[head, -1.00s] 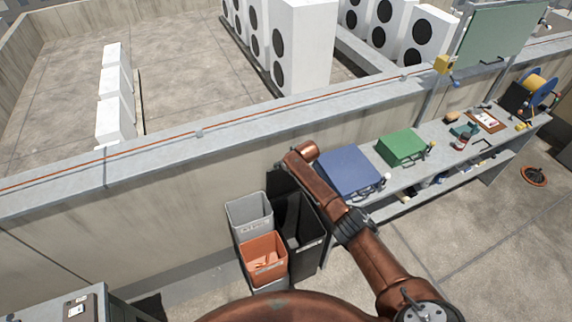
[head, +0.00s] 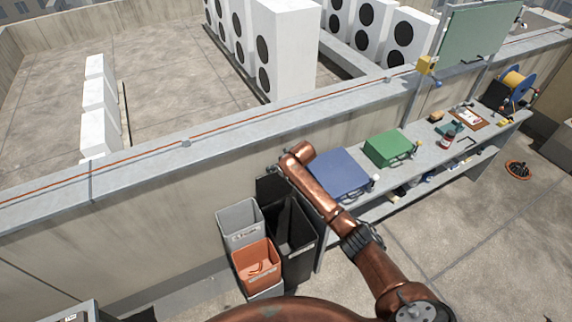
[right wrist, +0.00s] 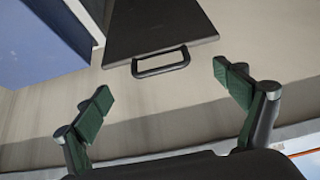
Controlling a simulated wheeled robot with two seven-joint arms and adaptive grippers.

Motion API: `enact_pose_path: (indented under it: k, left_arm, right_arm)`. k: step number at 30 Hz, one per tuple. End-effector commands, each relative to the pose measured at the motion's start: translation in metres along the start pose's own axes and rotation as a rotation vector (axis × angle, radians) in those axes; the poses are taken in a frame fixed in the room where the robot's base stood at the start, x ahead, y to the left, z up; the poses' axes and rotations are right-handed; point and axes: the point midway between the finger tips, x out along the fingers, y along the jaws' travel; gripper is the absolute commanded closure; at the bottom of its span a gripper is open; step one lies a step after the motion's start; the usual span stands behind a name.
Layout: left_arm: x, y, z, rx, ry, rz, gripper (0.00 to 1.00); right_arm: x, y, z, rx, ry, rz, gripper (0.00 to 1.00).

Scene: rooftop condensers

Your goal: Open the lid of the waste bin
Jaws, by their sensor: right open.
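The black waste bin (head: 291,239) stands against the low wall, beside a grey bin and an orange bin. Its top is open and its dark inside shows. Its black lid (head: 268,188) stands raised at the back, near the wall, partly behind my right arm. In the right wrist view the lid (right wrist: 155,22) shows with its black loop handle (right wrist: 161,63). My right gripper (right wrist: 163,97) is open and empty, its green-padded fingers spread apart. The handle lies beyond the fingertips, with no contact visible. In the head view the right fingers are hidden. My left gripper is not in view.
The grey bin (head: 240,221) and orange bin (head: 256,264) stand left of the black bin. A workbench (head: 411,163) to the right bears a blue case (head: 339,172) and a green case (head: 387,148). The wall (head: 140,223) runs close behind. The floor at right is mostly clear.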

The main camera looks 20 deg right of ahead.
Motion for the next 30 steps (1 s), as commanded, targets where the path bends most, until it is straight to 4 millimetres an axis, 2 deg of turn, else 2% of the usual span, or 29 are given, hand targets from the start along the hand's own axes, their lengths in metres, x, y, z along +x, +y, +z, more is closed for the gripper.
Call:
enact_pose_path:
  k: [3,10,27,30]
  left_arm:
    - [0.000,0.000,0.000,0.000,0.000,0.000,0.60]
    - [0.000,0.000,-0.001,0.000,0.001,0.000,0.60]
    - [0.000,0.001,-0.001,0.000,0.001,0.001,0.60]
    - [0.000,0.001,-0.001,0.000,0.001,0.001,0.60]
  right_arm:
    - [-0.020,0.001,0.000,0.000,0.002,0.001,0.10]
    - [-0.044,0.000,0.001,-0.001,0.000,0.000,0.10]
    - [-0.049,0.000,0.001,0.000,0.000,0.000,0.10]
    - [-0.047,-0.001,0.009,-0.002,-0.006,-0.002,0.10]
